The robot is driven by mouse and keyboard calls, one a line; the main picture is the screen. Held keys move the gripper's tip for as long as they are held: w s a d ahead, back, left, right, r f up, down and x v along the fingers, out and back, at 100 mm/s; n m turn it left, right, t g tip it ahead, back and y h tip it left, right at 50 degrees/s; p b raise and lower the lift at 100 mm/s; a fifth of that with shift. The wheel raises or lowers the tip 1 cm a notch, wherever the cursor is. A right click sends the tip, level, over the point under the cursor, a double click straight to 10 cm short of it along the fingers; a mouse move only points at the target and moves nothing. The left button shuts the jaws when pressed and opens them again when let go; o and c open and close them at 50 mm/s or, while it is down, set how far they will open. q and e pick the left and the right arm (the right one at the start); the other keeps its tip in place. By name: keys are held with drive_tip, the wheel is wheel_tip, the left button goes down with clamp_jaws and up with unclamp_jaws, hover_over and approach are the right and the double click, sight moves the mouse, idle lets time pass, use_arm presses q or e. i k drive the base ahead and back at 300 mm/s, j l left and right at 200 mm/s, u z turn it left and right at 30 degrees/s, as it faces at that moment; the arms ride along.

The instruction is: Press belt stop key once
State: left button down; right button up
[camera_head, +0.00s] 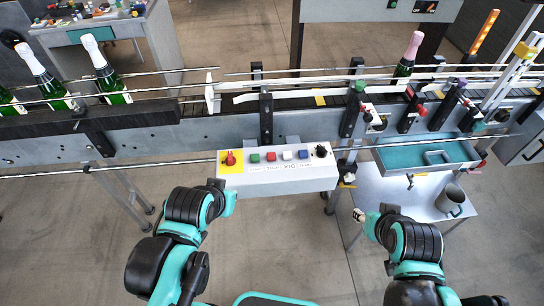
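A grey control box (277,181) hangs on the front of the conveyor, near the middle of the view. Its top carries a red key (271,157) between a green key (255,158) and a white key (287,155); the small labels are hard to read. My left gripper (228,196) is just in front of the box's left end, below the yellow plate, apart from the red key. The fingers of both are too small or hidden to judge.
A blue key (303,154), a black knob (321,150) and a red emergency knob (230,158) share the box. The conveyor (150,117) carries several green bottles. A side table holds a teal-lined tray (420,155) and a grey mug (450,199).

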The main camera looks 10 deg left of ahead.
sight(271, 156)
drive_tip(key=i+l, duration=0.3)
drive_tip(key=l, duration=0.15)
drive_tip(key=i+l, duration=0.3)
drive_tip(key=l, duration=0.2)
drive_tip(key=u, duration=1.65)
